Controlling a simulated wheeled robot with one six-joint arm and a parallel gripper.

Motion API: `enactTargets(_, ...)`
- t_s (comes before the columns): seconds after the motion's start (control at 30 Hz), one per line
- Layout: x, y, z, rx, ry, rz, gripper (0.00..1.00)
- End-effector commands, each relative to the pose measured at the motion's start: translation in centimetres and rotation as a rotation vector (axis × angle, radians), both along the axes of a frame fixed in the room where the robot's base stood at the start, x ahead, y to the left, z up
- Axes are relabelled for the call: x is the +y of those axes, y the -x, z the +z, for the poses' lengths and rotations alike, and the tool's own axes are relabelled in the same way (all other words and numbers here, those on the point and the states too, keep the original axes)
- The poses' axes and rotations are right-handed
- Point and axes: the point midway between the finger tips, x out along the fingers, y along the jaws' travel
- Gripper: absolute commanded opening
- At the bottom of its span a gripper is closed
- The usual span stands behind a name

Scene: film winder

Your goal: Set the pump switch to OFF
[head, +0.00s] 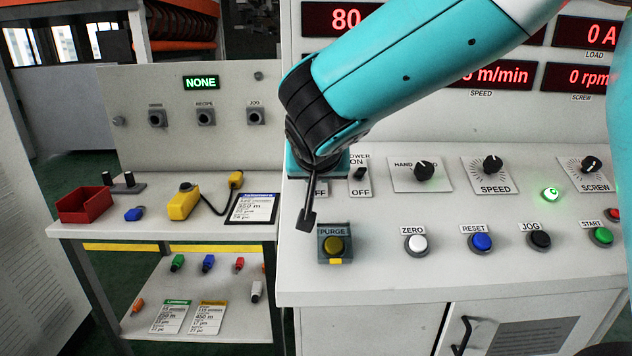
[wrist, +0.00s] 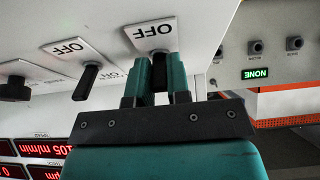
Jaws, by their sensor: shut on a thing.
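In the head view my gripper (head: 318,165) is low over the left end of the console and covers most of one switch plate (head: 321,188). Only part of that plate's OFF label shows; its name is hidden, so I cannot read whether it says pump. In the wrist view my gripper (wrist: 160,75) has its teal fingers closed around the dark lever of this switch, just beside the OFF label (wrist: 153,30). The fingers hide most of the lever, and I cannot tell which way it is set.
The power switch (head: 360,174) stands close on the right; its lever also shows in the wrist view (wrist: 87,80). The hand knob (head: 424,171) is farther right. A side table (head: 100,229) stands at left.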

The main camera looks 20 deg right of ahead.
Motion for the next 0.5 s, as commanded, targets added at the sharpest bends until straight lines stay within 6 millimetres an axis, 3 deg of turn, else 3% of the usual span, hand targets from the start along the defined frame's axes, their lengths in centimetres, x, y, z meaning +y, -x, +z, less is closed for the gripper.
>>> enactTargets(0.43,-0.02,-0.07,0.18,-0.013,0.003,-0.001,0.0)
enactTargets(0.47,-0.02,-0.06,0.17,-0.013,0.002,-0.001,0.24)
enactTargets(0.5,-0.02,-0.06,0.17,-0.013,0.002,-0.001,0.33)
